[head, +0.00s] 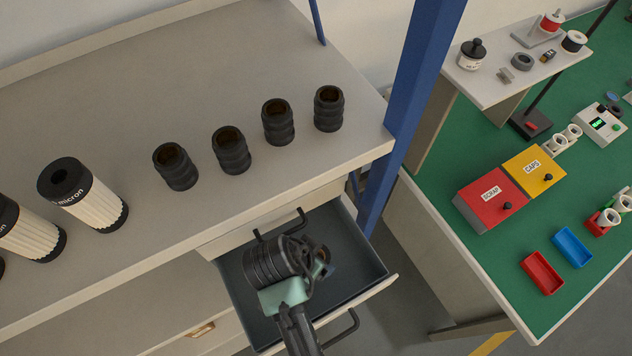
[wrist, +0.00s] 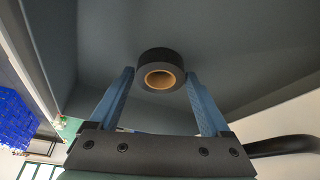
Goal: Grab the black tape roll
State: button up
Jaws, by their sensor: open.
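The black tape roll (wrist: 161,62), with a tan cardboard core, lies in the open grey drawer in the wrist view. My gripper (wrist: 160,80) is open, its two blue fingers one on each side of the roll's near part. I see a narrow gap at the fingertips and cannot tell whether either touches it. In the head view my arm reaches over the open drawer (head: 372,266) and my gripper (head: 322,264) is low inside it. My wrist mostly hides the roll there.
Several black ribbed cylinders (head: 231,150) stand on the bench (head: 240,60) above. A blue post (head: 408,110) rises right of the drawer. A green-topped table (head: 440,180) with red and yellow boxes stands at the right.

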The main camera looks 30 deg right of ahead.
jog(key=c, duration=1)
